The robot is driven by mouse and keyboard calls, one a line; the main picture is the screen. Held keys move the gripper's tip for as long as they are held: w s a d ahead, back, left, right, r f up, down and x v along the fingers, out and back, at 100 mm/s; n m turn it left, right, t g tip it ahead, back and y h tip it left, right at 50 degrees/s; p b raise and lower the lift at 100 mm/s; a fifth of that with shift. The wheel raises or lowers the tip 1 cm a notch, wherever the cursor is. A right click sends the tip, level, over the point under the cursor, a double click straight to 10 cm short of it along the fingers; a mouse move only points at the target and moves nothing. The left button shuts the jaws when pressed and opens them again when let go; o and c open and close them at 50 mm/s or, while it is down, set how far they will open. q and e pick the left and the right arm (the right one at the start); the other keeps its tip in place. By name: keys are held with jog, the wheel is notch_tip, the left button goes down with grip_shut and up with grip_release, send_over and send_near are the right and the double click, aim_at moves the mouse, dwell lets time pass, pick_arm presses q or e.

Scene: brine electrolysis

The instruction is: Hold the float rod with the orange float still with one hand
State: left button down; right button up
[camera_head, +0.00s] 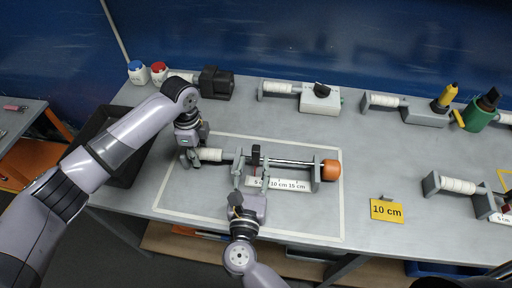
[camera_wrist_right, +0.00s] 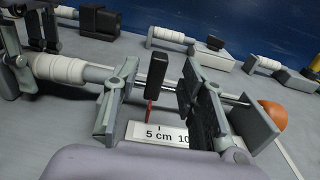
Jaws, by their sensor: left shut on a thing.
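The float rod (camera_head: 290,162) lies across a grey stand (camera_head: 316,178), with the orange float (camera_head: 330,170) at its right end; the float also shows in the right wrist view (camera_wrist_right: 273,115). My left gripper (camera_head: 192,154) is shut on the rod's white-wrapped grip (camera_head: 211,155) at the left end. A black slider (camera_head: 256,153) with a red pointer sits on the rod near the 5 cm mark of the scale (camera_head: 285,185). My right gripper (camera_wrist_right: 158,95) is open, its fingers apart on either side of the slider, apparently not touching it.
A yellow "10 cm" card (camera_head: 387,210) stands right of the white-outlined area. Behind are a black block (camera_head: 216,82), a grey switch box (camera_head: 320,99), and red- and blue-capped bottles (camera_head: 158,71). A dark tray (camera_head: 123,170) lies left, under my left arm.

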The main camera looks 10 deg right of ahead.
aim_at(255, 153)
jog(key=x, duration=0.6)
jog(key=shift+w, duration=0.1)
jog(key=shift+c, duration=0.2)
grip_shut()
dwell(0.5)
